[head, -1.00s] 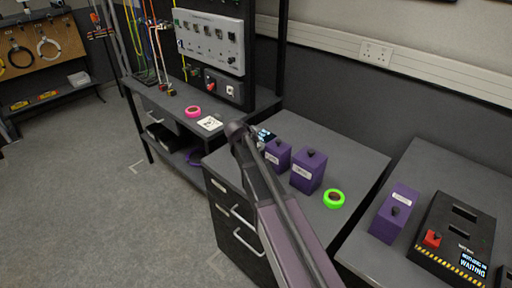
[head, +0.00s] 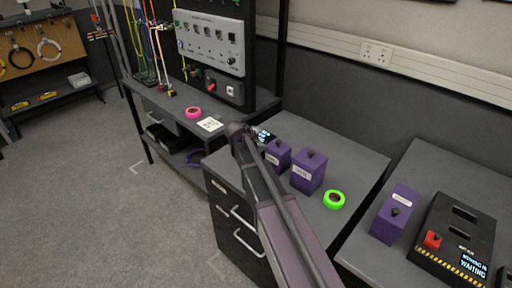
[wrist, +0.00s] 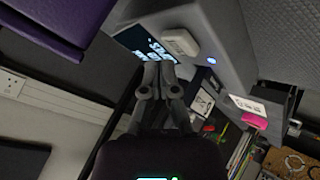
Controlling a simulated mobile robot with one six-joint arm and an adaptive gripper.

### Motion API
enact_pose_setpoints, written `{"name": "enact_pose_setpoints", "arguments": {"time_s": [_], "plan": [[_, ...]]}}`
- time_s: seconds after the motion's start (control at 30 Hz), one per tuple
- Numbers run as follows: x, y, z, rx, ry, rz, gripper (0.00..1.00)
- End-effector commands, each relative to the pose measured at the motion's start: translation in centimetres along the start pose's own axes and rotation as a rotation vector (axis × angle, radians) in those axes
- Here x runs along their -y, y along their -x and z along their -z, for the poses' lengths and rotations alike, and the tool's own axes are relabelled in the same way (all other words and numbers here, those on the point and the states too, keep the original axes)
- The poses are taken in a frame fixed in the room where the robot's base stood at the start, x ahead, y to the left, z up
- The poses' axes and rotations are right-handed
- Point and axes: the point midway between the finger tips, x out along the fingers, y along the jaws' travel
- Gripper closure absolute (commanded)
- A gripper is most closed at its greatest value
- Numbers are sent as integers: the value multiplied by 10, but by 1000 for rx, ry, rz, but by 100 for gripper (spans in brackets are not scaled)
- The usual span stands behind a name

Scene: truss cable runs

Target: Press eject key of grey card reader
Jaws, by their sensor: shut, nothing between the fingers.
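The grey card reader (wrist: 215,35) fills the upper middle of the wrist view, seen tilted and close. On it are a dark screen (wrist: 145,42) with pale blue text, a raised off-white key (wrist: 180,42) and a small blue light (wrist: 211,60). My gripper (wrist: 160,68) is shut and empty, its fingertips overlapping the screen's lower edge in the picture, just below and left of the key. I cannot tell whether they touch the reader. In the head view the reader's screen (head: 264,136) shows behind my arm, which hides most of the reader.
Two purple boxes with black knobs (head: 278,154) (head: 309,172) stand right beside the reader. A green tape roll (head: 334,200) lies on the same cabinet. Another purple box (head: 394,215) and a black device (head: 455,240) stand on the right-hand bench. A pink tape roll (head: 193,112) lies further left.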

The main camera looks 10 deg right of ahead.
Motion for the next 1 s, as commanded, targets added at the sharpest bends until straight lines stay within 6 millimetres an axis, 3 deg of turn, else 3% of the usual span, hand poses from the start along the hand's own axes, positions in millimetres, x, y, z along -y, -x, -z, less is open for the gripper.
{"name": "enact_pose_setpoints", "arguments": {"time_s": [1.0], "plan": [[5,-6,-4,0,0,0,100]]}}
